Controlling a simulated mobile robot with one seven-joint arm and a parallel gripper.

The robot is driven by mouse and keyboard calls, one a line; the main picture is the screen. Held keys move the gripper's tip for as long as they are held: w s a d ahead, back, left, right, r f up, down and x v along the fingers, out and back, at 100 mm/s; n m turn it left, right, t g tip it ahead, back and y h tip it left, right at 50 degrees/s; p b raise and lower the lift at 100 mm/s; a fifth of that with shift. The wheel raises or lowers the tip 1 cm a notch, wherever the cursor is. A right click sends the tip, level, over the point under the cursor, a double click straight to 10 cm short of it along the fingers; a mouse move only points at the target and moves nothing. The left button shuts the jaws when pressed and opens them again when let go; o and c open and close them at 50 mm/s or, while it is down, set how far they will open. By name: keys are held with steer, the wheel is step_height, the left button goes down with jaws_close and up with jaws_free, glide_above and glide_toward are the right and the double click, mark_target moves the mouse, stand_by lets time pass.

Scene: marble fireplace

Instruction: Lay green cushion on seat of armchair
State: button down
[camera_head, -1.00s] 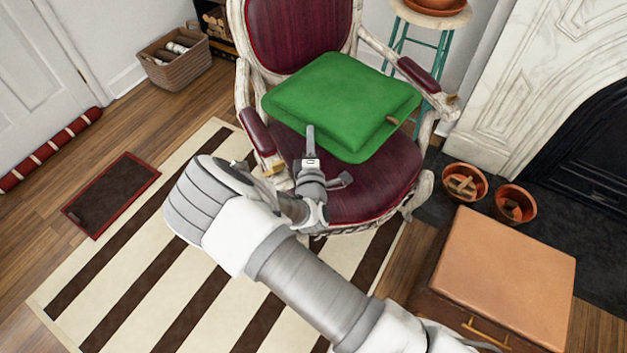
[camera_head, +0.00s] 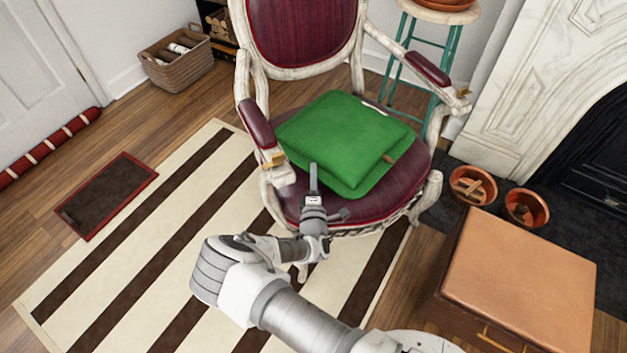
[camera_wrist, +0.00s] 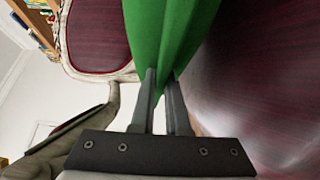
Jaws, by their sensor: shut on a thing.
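The green cushion (camera_head: 347,140) is over the seat of the armchair (camera_head: 398,192), tilted a little, between the two armrests. Whether its underside touches the seat cannot be told. The armchair has dark red upholstery and a worn white frame. My gripper (camera_head: 314,178) is at the cushion's near left edge, shut on it. In the wrist view the fingers (camera_wrist: 161,100) pinch the edge of the green cushion (camera_wrist: 175,35), and the dark red seat (camera_wrist: 260,80) is close on the right.
A brown box with a tan top (camera_head: 518,270) stands at the front right. Terracotta pots (camera_head: 472,185) sit by the marble fireplace (camera_head: 525,80). A teal stool (camera_head: 425,50) is behind the right armrest. A striped rug (camera_head: 150,250) lies open at left.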

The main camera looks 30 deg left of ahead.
steer(key=shift+f, duration=0.85)
steer(key=shift+r, duration=0.1)
steer(key=c, duration=0.9)
jaws_free()
steer(key=shift+f, duration=0.2)
steer(key=shift+s+r, duration=0.1)
steer(key=shift+r, duration=0.05)
steer(key=p+v, duration=0.3)
steer(key=v, duration=0.9)
steer(key=shift+p, duration=0.3)
